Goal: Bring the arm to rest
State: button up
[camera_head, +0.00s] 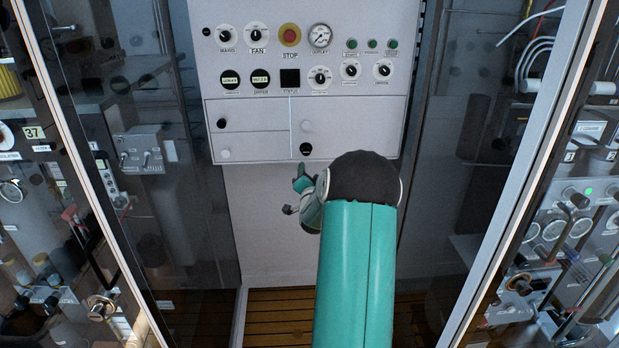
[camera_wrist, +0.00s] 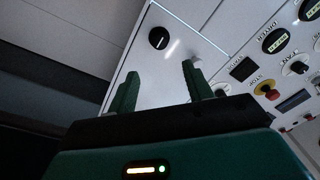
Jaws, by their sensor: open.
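My gripper (camera_wrist: 158,88) is open and empty in the wrist view, its two green fingers apart in front of the panel's lower part. In the head view my teal arm reaches up from the bottom, and my gripper (camera_head: 303,176) is partly hidden by its own wrist, just below the lower edge of the panel (camera_head: 268,146). A black knob (camera_head: 306,149) on the panel is just above the gripper; it also shows beyond the fingers in the wrist view (camera_wrist: 158,38). I cannot tell a clear contact with it.
The panel carries a red stop button (camera_head: 290,35), a gauge (camera_head: 320,35) and several dials. Cluttered shelves behind glass stand at left (camera_head: 45,210) and right (camera_head: 570,220), with pale frame posts. The white wall (camera_head: 265,230) below the panel is bare.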

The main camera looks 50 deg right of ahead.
jog(key=shift+s+a, duration=0.35)
jog(key=shift+a, duration=0.05)
jog(key=shift+w, duration=0.1)
jog(key=w+a+r+n+y, duration=0.1)
jog(key=a+r+n+y, duration=0.25)
jog(key=a, duration=0.75)
jog(key=w+a+r+n+g+y, duration=0.1)
jog(key=w+a+r+n+y, duration=0.2)
jog(key=a, duration=0.8)
jog(key=a+r+n+y, duration=0.3)
jog(key=a+n, duration=0.1)
jog(key=a, duration=0.7)
jog(key=s+a+f+n+g+y, duration=0.1)
jog(key=s+a+n+g+y, duration=0.3)
jog(key=s+a, duration=1.9)
jog(key=s+n+g, duration=0.1)
jog(key=n, duration=0.3)
jog(key=shift+s+g+y, duration=0.25)
jog(key=shift+g+y, duration=0.1)
jog(key=shift+g, duration=0.05)
jog(key=shift+n, duration=0.25)
jog(key=shift+c, duration=0.2)
